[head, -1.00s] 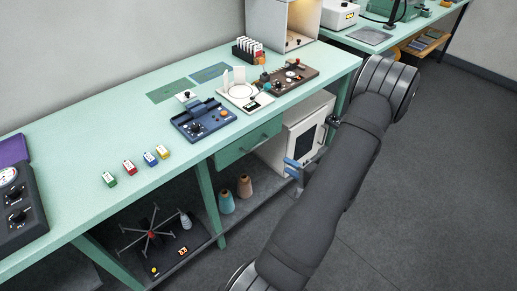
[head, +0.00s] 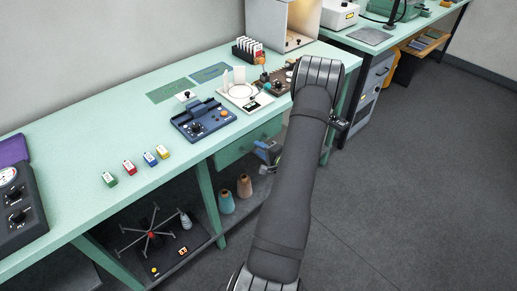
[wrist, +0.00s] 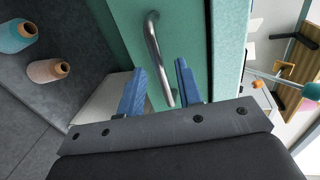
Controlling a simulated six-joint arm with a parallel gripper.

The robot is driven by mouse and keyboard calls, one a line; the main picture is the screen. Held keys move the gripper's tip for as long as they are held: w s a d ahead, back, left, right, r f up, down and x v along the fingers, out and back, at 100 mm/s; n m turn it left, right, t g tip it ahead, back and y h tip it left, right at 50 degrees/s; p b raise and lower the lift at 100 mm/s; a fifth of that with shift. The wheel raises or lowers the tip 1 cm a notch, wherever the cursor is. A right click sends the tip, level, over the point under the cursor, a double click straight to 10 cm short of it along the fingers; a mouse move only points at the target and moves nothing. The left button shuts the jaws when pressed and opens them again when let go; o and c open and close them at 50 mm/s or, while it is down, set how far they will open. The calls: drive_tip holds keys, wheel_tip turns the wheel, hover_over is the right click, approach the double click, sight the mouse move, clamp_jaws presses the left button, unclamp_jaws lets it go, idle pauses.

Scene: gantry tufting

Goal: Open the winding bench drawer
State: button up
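The green winding bench drawer (head: 236,149) sits under the bench top in the head view, and its front looks flush. Its front (wrist: 193,40) fills the upper middle of the wrist view. A curved metal bar handle (wrist: 155,55) stands out from it. My gripper (head: 264,154) is close to the right part of the drawer front in the head view. In the wrist view my gripper (wrist: 159,85) has its two blue fingers apart, with the handle's near end in the gap between them. I cannot tell whether either finger touches the handle. The handle is not clear in the head view.
Thread cones, teal (head: 226,202) and tan (head: 244,186), stand on the shelf below. The bench top (head: 95,140) carries a blue device (head: 203,122) and a white scale (head: 246,97). The floor (head: 400,200) to the right is clear.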

drive_tip(key=shift+w+a+f, duration=0.15)
drive_tip(key=shift+w+a, duration=0.35)
clamp_jaws()
drive_tip(key=shift+s+d, duration=0.1)
drive_tip(key=f+v, duration=0.2)
drive_tip(key=v, duration=1)
drive_tip(key=d+f+v, duration=0.1)
drive_tip(key=f+v, duration=0.2)
drive_tip(key=v, duration=1)
drive_tip(key=shift+s+d, duration=0.15)
drive_tip(key=shift+s, duration=0.4)
drive_tip(key=shift+f, duration=0.1)
unclamp_jaws()
